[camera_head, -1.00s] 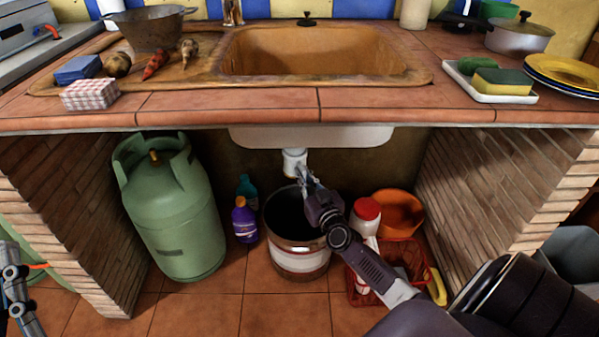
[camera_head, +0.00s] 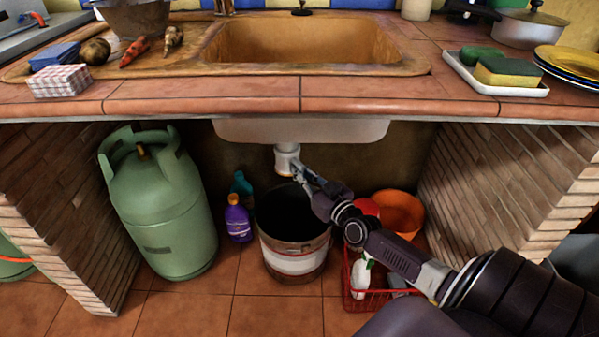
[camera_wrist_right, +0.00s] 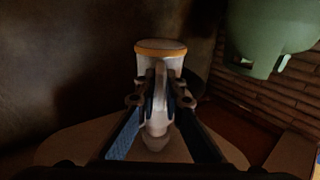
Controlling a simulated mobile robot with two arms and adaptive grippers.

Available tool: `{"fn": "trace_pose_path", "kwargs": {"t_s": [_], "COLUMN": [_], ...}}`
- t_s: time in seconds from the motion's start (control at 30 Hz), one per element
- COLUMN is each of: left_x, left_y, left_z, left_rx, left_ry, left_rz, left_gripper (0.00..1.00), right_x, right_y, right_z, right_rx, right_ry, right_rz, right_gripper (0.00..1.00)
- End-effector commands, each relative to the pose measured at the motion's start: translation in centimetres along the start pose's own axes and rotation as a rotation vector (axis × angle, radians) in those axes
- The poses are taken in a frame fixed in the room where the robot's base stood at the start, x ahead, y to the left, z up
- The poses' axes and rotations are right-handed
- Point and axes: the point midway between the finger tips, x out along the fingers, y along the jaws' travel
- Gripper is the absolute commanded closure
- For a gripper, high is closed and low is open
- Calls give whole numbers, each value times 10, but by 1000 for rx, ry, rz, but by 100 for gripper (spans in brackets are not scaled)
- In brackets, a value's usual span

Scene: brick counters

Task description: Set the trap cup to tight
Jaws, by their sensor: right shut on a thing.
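The white trap cup (camera_head: 286,160) hangs below the sink's underside in the head view. In the right wrist view the trap cup (camera_wrist_right: 150,68) is pale with an orange-yellow band at the picture's top and a narrow upright part in front. My right gripper (camera_head: 299,172) reaches it from the lower right. In the wrist view the right gripper's fingers (camera_wrist_right: 160,95) stand on both sides of that narrow part, shut on it. How tight the cup sits cannot be told. My left gripper is not in view.
A bucket (camera_head: 293,255) stands below the cup. A green gas bottle (camera_head: 160,210) and two small bottles (camera_head: 238,222) are left. An orange bowl (camera_head: 400,212) and a red basket (camera_head: 380,305) are right, close under my right arm. Brick walls (camera_head: 490,190) bound the space.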

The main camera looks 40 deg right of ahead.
Motion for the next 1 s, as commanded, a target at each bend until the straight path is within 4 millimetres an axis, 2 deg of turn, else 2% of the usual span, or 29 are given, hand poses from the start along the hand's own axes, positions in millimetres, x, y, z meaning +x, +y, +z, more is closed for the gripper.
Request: {"fn": "trace_pose_path", "kwargs": {"t_s": [0.4,0.43,0.6,0.87,1.0], "left_x": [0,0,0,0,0], "left_y": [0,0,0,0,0], "left_z": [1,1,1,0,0], "left_rx": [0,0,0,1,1], "left_ry": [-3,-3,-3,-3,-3], "left_rz": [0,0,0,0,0], "left_gripper": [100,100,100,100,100], "right_x": [0,0,0,-1,-9], "right_y": [1,1,1,0,0], "right_z": [-1,-1,-1,-1,0], "right_rx": [0,0,0,0,-1], "right_ry": [2,2,2,1,-1], "right_rz": [0,0,-1,-1,-2], "right_gripper": [100,90,74,74,74]}}
